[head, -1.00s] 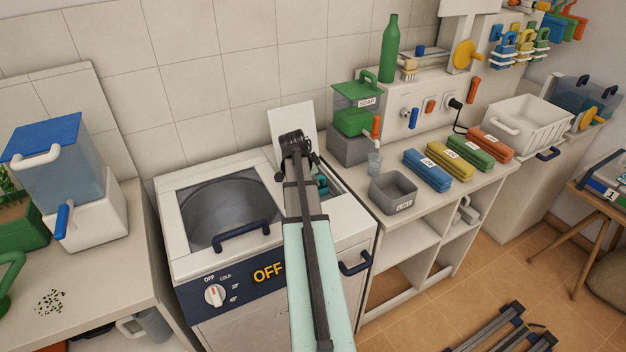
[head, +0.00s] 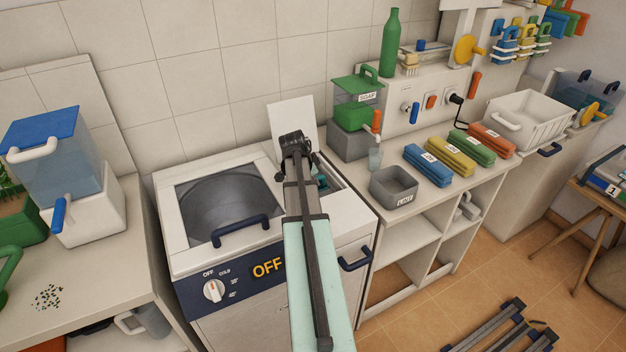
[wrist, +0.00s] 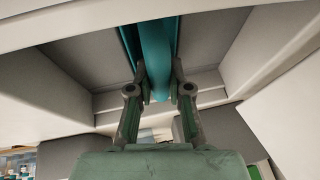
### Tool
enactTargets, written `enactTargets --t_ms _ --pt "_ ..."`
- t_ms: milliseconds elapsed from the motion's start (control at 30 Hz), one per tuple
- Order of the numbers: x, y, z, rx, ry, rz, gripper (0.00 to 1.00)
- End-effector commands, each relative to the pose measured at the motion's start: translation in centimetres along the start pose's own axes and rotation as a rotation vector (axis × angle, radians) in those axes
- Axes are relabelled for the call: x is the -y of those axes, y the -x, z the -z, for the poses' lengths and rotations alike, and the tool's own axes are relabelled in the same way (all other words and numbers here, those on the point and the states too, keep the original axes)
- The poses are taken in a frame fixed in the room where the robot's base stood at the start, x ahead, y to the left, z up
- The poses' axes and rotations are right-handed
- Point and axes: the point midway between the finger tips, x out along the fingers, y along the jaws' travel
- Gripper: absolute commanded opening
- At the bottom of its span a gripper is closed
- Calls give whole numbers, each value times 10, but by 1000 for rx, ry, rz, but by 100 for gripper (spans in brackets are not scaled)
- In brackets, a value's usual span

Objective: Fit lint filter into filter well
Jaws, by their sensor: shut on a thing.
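The lint filter (wrist: 160,50) is a teal piece held between the two fingers of my gripper (wrist: 160,92) in the wrist view. My gripper is shut on it. The filter well (wrist: 80,72) is a grey-walled rectangular recess around the filter in that view. The filter appears at least partly within its opening; how deep it sits I cannot tell. In the head view the well (head: 333,179) lies in the washer's top, right of the drum window. My arm hides most of the filter and fingertips there.
A white flap (head: 291,118) stands open behind the well. The washer (head: 170,225) reads OFF. A grey LINT bin (head: 393,187) stands on the counter to the right, near the green soap dispenser (head: 356,112) and several coloured packs (head: 450,156).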

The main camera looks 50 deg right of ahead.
Motion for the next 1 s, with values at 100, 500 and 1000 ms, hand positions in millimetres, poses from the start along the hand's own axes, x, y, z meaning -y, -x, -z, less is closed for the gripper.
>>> enactTargets --t_ms 100,500,1000 --pt "-1 -3 -1 0 0 0 0" --pt "-2 -7 -3 0 0 0 48" --pt "-2 15 -3 -1 0 2 48"
